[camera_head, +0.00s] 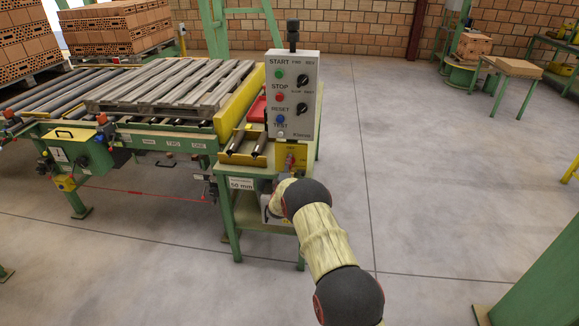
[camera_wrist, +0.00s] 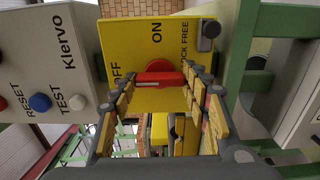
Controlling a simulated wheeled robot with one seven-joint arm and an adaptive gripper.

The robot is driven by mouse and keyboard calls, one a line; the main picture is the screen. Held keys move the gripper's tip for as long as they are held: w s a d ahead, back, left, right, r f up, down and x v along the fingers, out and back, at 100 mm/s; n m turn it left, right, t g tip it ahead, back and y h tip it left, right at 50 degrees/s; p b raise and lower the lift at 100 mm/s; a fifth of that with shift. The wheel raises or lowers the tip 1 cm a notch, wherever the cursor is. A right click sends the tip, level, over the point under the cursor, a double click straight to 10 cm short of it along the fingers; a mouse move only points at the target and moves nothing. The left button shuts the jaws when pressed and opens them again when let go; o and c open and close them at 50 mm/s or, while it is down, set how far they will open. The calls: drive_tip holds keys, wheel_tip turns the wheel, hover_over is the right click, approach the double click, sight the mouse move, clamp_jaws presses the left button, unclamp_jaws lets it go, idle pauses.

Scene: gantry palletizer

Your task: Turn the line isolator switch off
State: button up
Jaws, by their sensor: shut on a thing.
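The line isolator is a yellow plate (camera_wrist: 140,35) below the grey control box. Its red handle (camera_wrist: 158,78) is in the middle of the wrist view, and it shows small in the head view (camera_head: 290,160). The handle's bar lies level in the wrist picture, in line with the partly covered OFF label (camera_wrist: 117,73). The ON label (camera_wrist: 157,32) is above it. My gripper (camera_wrist: 160,86) is shut on the handle, with one finger at each end of the bar. In the head view my gripper is mostly hidden behind my arm.
The grey control box (camera_head: 293,95) with buttons and knobs stands above the isolator. A small black-and-grey lock part (camera_wrist: 208,34) sits at the plate's corner. A roller conveyor with a wooden pallet (camera_head: 165,88) is to the left. The floor (camera_head: 430,190) to the right is clear.

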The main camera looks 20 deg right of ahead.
drive_tip(key=o, duration=1.2)
drive_tip(key=shift+c, duration=0.2)
drive_tip(key=shift+s+a, duration=0.1)
drive_tip(key=v, duration=1.1)
drive_tip(key=shift+s+a, duration=0.25)
drive_tip(key=shift+f, duration=0.1)
